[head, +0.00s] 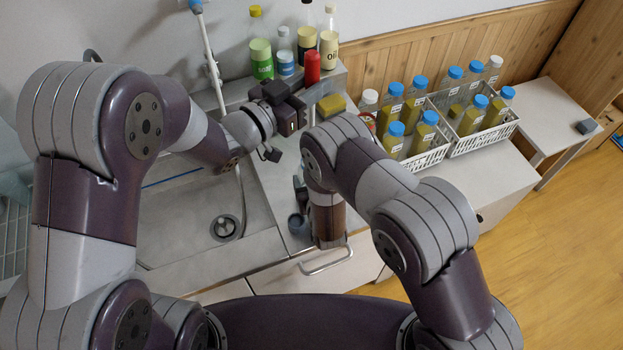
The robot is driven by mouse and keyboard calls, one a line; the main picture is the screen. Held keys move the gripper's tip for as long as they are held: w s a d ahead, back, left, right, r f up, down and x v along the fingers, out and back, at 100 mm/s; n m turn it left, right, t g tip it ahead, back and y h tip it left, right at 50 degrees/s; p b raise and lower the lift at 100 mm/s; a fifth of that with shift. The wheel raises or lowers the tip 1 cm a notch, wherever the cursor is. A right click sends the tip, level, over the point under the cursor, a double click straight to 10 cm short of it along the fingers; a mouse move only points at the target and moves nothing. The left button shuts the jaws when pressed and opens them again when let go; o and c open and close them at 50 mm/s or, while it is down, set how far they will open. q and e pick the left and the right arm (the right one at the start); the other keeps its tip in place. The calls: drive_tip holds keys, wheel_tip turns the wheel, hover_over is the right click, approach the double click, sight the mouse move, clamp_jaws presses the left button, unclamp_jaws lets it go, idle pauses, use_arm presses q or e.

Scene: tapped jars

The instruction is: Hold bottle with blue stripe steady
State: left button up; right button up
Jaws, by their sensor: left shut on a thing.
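The bottle with the blue stripe (285,65) is pale, with a blue band low on its side. It stands upright in the bottle row on the ledge behind the sink. My left gripper (284,92) is in front of it at its lower part and is shut on it. The dark gripper body hides the contact and the bottle's foot. My right arm's forearm hangs down over the counter front, and its gripper is hidden.
A green bottle (261,50), a dark bottle (307,38), an oil bottle (329,48) and a red container (312,68) stand close by. White crates (484,138) hold blue-capped bottles on the right. The sink (185,215) is empty. A yellow sponge (331,104) lies nearby.

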drive_tip(key=o, duration=1.2)
drive_tip(key=shift+c, duration=0.2)
drive_tip(key=v, duration=1.2)
